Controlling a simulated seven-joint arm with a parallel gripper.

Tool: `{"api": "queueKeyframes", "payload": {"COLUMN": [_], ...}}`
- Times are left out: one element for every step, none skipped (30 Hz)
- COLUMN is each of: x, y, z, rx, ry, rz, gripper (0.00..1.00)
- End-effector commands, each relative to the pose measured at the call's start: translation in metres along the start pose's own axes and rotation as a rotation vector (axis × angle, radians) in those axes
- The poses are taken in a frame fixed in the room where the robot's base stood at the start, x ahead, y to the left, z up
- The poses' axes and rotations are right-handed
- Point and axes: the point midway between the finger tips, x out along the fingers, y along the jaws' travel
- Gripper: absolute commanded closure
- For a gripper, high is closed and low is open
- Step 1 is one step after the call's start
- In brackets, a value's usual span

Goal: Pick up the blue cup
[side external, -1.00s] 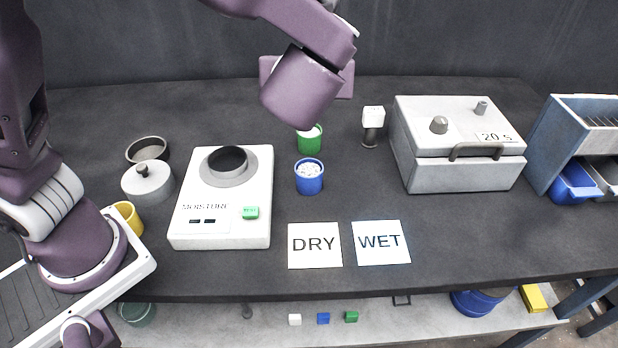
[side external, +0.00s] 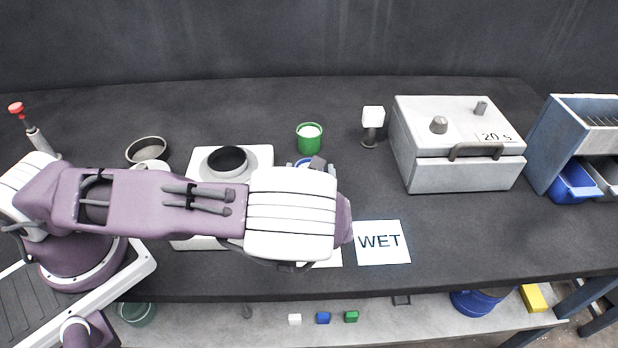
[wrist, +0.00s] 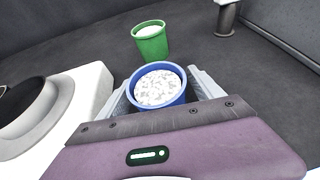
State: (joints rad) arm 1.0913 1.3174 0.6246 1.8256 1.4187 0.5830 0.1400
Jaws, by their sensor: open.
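The blue cup (wrist: 145,103), filled with white, lumpy material, stands upright in the middle of the wrist view. My gripper (wrist: 160,88) is open, with one pale finger on the left of the cup and one on the right. I cannot tell whether either finger touches it. In the side external view only a bit of the cup's blue rim (side external: 302,162) shows; my arm hides the rest. A dark fingertip shows beside that rim.
A green cup (side external: 309,140) with white contents stands behind the blue one. The moisture meter (side external: 262,158) is to the left, partly covered by my arm. A WET card (side external: 381,242), a small white-topped stand (side external: 373,118) and a grey lidded box (side external: 457,155) are to the right.

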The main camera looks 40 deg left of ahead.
Motion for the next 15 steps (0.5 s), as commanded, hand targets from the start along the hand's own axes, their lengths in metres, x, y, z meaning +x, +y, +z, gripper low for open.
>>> {"api": "queueKeyframes", "payload": {"x": [0.0050,0.0065,0.0076,0.0078,0.0077,0.0075,0.0074,0.0073,0.0073,0.0073,0.0072,0.0072,0.0071,0.0071,0.0071], "y": [0.0005,0.0003,0.0002,0.0001,0.0000,0.0000,0.0000,0.0000,0.0000,0.0000,0.0001,0.0000,0.0001,0.0001,0.0001], "z": [0.0001,0.0000,-0.0001,0.0000,0.0000,0.0000,0.0000,0.0001,0.0001,0.0001,0.0001,0.0001,0.0001,0.0002,0.0002], "rx": [0.002,0.002,0.001,0.001,0.001,0.001,0.001,0.001,0.001,0.001,0.001,0.001,0.001,0.001,0.001], "ry": [-0.001,0.000,0.001,0.001,0.001,0.001,0.001,0.001,0.001,0.001,0.001,0.001,0.001,0.001,0.001], "rz": [0.001,0.001,0.000,0.000,0.000,0.000,0.000,0.000,0.000,0.000,0.000,0.000,0.000,0.000,0.000], "gripper": [0.24,0.24,0.24,0.24,0.24,0.24,0.24,0.24,0.32,0.38,0.44,0.52,0.58,0.64,0.71]}}
